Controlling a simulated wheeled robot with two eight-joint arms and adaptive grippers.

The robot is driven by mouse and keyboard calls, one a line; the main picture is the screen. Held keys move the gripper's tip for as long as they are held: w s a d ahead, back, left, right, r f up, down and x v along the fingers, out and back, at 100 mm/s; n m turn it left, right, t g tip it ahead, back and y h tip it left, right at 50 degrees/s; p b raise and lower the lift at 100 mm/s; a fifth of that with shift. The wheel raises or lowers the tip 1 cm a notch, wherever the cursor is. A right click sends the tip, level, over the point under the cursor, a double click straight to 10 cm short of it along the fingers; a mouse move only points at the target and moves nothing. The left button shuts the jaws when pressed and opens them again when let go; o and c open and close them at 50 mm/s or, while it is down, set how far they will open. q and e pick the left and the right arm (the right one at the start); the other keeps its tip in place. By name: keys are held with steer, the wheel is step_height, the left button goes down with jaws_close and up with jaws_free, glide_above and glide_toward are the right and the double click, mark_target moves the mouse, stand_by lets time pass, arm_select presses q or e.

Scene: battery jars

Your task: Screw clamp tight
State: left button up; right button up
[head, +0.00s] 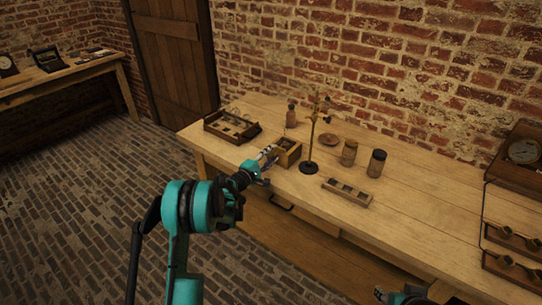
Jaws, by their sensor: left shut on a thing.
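My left gripper (268,157) is at the front edge of the table, just left of a small open wooden box (288,152). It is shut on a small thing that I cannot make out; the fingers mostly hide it. A brass stand (314,135) rises upright on a dark round base to the right of the box. Small clamp-like fittings (326,119) show near its top; I cannot tell how tight they are. My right gripper (389,297) shows only in part at the bottom edge, in front of the table, and its jaws are unclear.
A wooden tray (207,127) lies at the table's left end. A bottle (291,114), a shallow dish (328,140), two jars (349,153) (376,164) and a slotted wooden block (346,193) stand around the stand.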

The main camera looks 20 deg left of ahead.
arm_select(q)
steer(key=m, duration=0.4)
steer(key=shift+m, duration=0.3)
steer(key=m, duration=0.4)
steer(key=shift+m, duration=0.3)
steer(key=m, duration=0.4)
steer(key=shift+m, duration=0.3)
steer(key=m, duration=0.4)
steer(key=shift+f, duration=0.1)
steer(key=m, duration=0.9)
steer(key=shift+m, duration=0.3)
steer(key=m, duration=0.4)
steer(key=shift+m, duration=2.2)
